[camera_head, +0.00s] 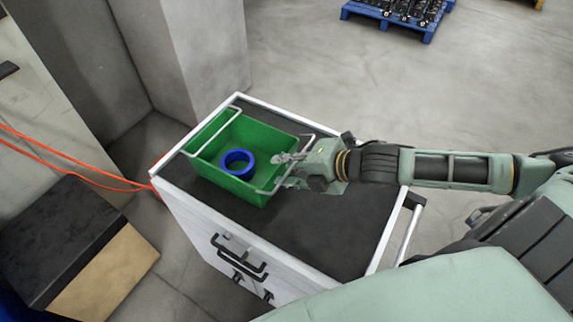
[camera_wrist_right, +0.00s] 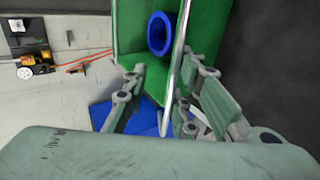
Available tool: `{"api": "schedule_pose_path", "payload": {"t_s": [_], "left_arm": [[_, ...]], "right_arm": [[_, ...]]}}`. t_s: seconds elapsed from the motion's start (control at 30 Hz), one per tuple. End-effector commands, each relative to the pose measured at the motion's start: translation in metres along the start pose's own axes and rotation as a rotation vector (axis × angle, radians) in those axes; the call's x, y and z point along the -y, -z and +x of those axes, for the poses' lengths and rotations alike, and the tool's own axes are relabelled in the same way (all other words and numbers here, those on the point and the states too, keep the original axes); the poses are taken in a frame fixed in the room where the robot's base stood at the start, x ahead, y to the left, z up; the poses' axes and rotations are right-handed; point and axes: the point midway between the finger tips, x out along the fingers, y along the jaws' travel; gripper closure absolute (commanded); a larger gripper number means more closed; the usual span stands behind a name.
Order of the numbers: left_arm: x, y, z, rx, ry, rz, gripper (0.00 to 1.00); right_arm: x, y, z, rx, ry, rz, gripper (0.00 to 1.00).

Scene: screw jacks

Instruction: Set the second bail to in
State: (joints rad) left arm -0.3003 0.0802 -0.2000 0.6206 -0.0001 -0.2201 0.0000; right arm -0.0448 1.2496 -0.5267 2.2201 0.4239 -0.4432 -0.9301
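A green tote (camera_head: 208,160) stands on the dark top of a white cabinet. A thin pale bail (camera_head: 210,132) lies along its left end. Another bail (camera_head: 283,178) is at its right end, beside my right gripper. My right gripper (camera_head: 280,158) is at the tote's right end with its fingers pointing toward the tote. In the right wrist view my right gripper (camera_wrist_right: 167,72) is open, and the bail bar (camera_wrist_right: 176,65) runs between its spread fingers. I cannot tell whether a finger touches the bar. My left gripper is not in view.
A blue ring (camera_head: 238,162) lies inside the tote. The cabinet top (camera_head: 320,235) is bare in front of the tote. Orange cables (camera_head: 75,168) run at the left near a dark box (camera_head: 65,235). A blue pallet (camera_head: 385,20) with dark parts stands far behind.

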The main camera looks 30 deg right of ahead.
Motion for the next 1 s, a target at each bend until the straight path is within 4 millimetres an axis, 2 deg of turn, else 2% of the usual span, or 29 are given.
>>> {"api": "schedule_pose_path", "payload": {"t_s": [0.17, 0.27, 0.7, 1.0], "left_arm": [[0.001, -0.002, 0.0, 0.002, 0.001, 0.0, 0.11], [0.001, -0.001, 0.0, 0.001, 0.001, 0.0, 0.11], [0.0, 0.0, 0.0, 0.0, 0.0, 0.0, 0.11], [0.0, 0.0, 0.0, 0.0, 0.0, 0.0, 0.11]], "right_arm": [[-0.002, 0.0, -0.001, 0.0, -0.001, -0.001, 0.75], [-0.009, -0.001, -0.005, 0.001, -0.003, -0.005, 0.75], [-0.073, -0.001, -0.049, 0.001, -0.002, -0.004, 0.75], [-0.083, 0.0, -0.056, 0.0, 0.001, 0.0, 0.75]]}}
